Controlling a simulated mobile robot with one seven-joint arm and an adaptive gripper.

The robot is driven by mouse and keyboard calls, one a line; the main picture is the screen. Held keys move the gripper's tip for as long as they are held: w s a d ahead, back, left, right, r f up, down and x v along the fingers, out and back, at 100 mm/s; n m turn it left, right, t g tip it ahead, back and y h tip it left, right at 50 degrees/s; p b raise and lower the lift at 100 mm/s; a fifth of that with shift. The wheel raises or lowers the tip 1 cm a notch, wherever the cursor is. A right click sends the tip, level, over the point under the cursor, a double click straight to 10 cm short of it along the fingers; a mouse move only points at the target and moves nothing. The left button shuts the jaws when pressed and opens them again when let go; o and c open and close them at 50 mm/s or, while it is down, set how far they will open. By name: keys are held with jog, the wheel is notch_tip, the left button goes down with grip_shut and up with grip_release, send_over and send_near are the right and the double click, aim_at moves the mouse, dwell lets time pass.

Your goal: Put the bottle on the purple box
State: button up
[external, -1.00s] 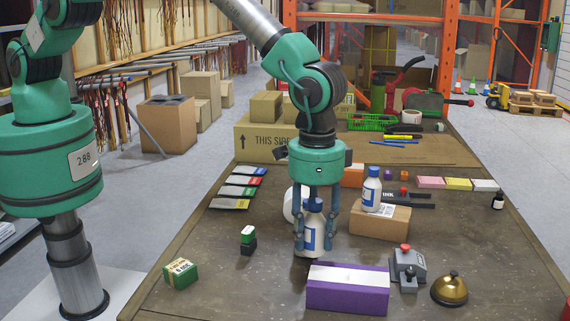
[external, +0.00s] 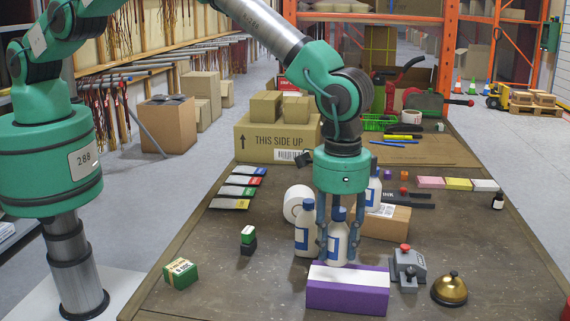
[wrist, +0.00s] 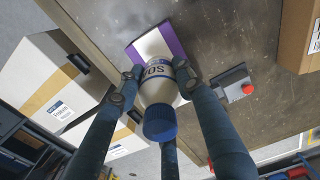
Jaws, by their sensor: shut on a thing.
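My gripper (external: 338,247) is shut on a white bottle (external: 337,229) with a blue label. Its blue cap and label also show in the wrist view (wrist: 160,121). The bottle is about upright, its lower end just behind the purple box (external: 347,297) in the external view; whether it is above the box top I cannot tell. The purple box has a white band on top and lies beyond the bottle in the wrist view (wrist: 178,44). A similar bottle (external: 303,236) stands just left of my gripper. Another bottle (external: 374,190) is partly hidden behind my gripper, by the cardboard box.
A grey device with a red button (external: 407,263) and a brass bell (external: 452,289) stand right of the purple box. A cardboard box (external: 388,221) is behind. A green box (external: 180,273) lies at front left. The table between it and the purple box is clear.

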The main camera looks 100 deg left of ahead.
aim_at(339, 209)
jog(key=shift+f, duration=1.6)
jog(key=shift+f, duration=0.1)
jog(key=o, duration=1.2)
notch_tip(339, 209, up, 12)
jog(key=shift+r, duration=0.1)
jog(key=shift+r, duration=0.1)
